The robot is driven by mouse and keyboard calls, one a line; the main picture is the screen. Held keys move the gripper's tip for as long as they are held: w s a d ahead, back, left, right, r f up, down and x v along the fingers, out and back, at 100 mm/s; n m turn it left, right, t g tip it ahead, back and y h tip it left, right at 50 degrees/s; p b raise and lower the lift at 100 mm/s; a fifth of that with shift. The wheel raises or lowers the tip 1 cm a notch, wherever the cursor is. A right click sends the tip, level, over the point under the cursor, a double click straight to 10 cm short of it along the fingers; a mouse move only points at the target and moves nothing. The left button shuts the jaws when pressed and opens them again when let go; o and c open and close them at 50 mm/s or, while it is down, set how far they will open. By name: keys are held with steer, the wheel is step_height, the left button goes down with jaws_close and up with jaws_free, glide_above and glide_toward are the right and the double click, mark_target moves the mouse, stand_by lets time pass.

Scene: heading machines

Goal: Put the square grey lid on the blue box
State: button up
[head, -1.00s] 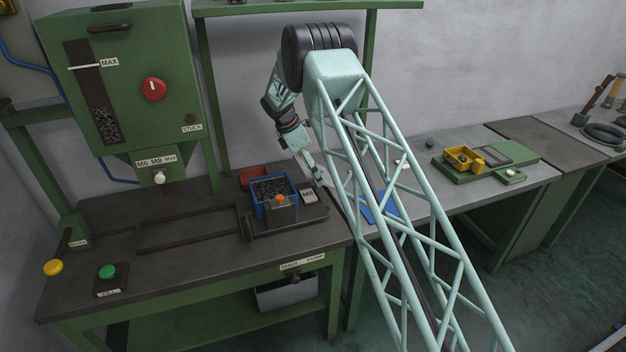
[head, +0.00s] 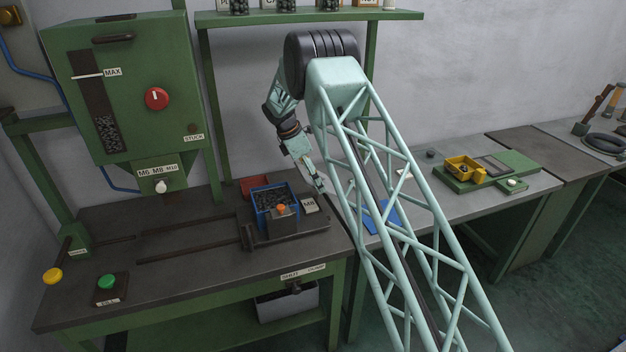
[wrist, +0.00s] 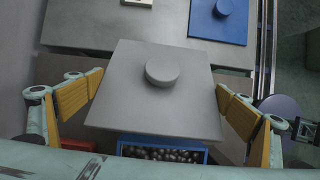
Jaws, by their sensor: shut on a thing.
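The square grey lid (wrist: 125,107), with a round grey knob on top, is between the yellow pads of my gripper (wrist: 155,100), which is shut on it. In the wrist view the blue box (wrist: 192,154) shows partly beyond the lid's lower edge, filled with dark metal pieces; the lid hides the rest. In the head view the blue box (head: 258,206) stands open on the left bench. My gripper (head: 314,178) is to the right of the box and above the bench there. The lid is hard to make out in the head view.
A red bin (head: 252,184) stands behind the box. A dark block with an orange knob (head: 281,209) is in front of it. A blue lid with a knob (wrist: 217,28) lies on the right bench. A yellow container (head: 460,168) sits farther right.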

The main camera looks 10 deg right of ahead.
steer(key=shift+s+d+f+m, duration=0.15)
steer(key=shift+s+f+m, duration=0.1)
steer(key=shift+s+m, duration=0.25)
steer(key=s+f+m+g+b, duration=0.1)
steer(key=s+m, duration=0.2)
steer(key=s, duration=0.2)
steer(key=s+d+f+m+g+b, duration=0.1)
steer(key=s+m+b, duration=0.1)
steer(key=s+m, duration=0.1)
steer(key=s+f+m+g+y+b, duration=0.1)
steer(key=s+m+b, duration=0.1)
steer(key=s, duration=0.4)
steer(key=shift+s+d+f+m+g, duration=0.3)
steer(key=shift+m+g, duration=0.1)
steer(key=shift+m, duration=0.1)
steer(key=s+a+f+m+g+y+b, duration=0.1)
steer(key=s+m+y+b, duration=0.2)
steer(key=s+m, duration=0.6)
steer(key=s+b, duration=0.2)
steer(key=s, duration=0.3)
steer(key=shift+s+m, duration=0.3)
steer(key=shift+w+d, duration=0.1)
steer(key=shift+d, duration=0.05)
